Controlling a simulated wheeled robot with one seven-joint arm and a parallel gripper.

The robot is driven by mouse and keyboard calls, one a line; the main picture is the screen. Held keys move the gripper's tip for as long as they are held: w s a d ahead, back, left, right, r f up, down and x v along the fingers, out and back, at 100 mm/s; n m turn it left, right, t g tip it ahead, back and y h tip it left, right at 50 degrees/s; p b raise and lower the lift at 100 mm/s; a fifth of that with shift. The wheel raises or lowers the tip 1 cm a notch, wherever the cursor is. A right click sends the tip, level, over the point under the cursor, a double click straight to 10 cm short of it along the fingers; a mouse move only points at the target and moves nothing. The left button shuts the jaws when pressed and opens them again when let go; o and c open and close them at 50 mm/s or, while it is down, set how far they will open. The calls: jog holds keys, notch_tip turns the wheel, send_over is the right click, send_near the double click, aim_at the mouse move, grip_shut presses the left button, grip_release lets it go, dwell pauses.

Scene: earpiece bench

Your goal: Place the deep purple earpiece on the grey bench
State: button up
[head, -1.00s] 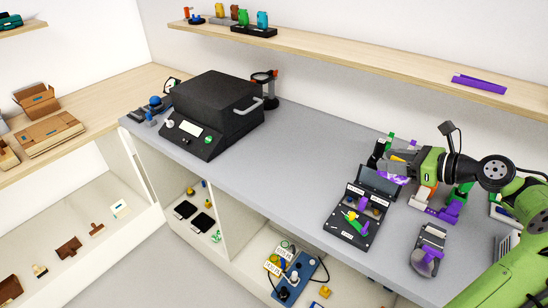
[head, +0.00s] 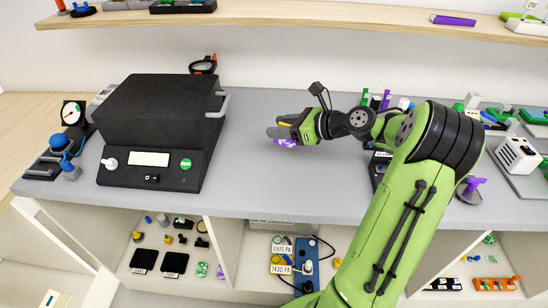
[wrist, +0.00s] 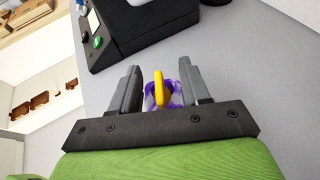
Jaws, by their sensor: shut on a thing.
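My gripper (head: 279,132) is over the grey bench (head: 252,185), in the clear stretch right of the black machine. It is shut on a purple earpiece (head: 286,143), which shows just below the fingers. In the wrist view, the earpiece (wrist: 176,93) sits between the two grey fingers (wrist: 160,88). It looks mottled purple and white, with a yellow part standing up in front of it. The fingers hide part of it. I cannot tell from these views how high it is above the bench.
A black machine (head: 158,130) with a green button stands to the left, with a blue-knobbed device (head: 62,145) beyond it. A purple-topped stand (head: 470,190) and a white slotted block (head: 518,155) are at the right. A shelf (head: 330,15) runs above. The bench between machine and arm is bare.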

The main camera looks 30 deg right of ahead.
jog(key=f+b, duration=0.2)
jog(key=f, duration=0.2)
jog(key=f+b, duration=0.2)
jog(key=f, duration=0.3)
jog(key=shift+s+d+f, duration=0.1)
jog(key=shift+d+f, duration=0.1)
jog(key=shift+r, duration=0.15)
jog(key=o, duration=1.1)
